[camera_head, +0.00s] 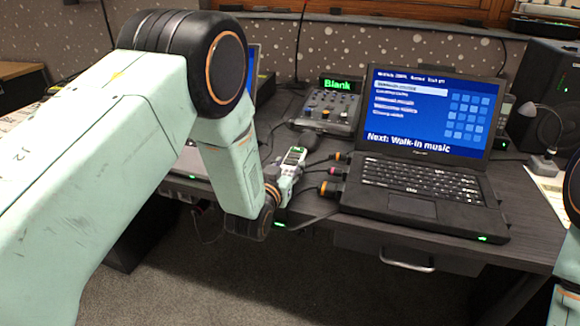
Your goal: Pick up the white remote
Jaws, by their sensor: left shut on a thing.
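The white remote (294,156) is a small pale device with a green-lit top, near the front edge of the dark desk, left of the open laptop. My left arm comes in from the left, and its gripper (286,178) is at the remote, shut on it. The fingers are small in the picture and partly hidden by my wrist. I cannot tell whether the remote still touches the desk. Part of my right arm shows at the right edge, but its gripper is out of view.
The open laptop (415,189) has a blue screen. Cables with orange-ringed plugs (331,188) run from its left side close to the remote. A fader console (328,112) with a "Blank" display stands behind. A black speaker (545,95) is at the back right.

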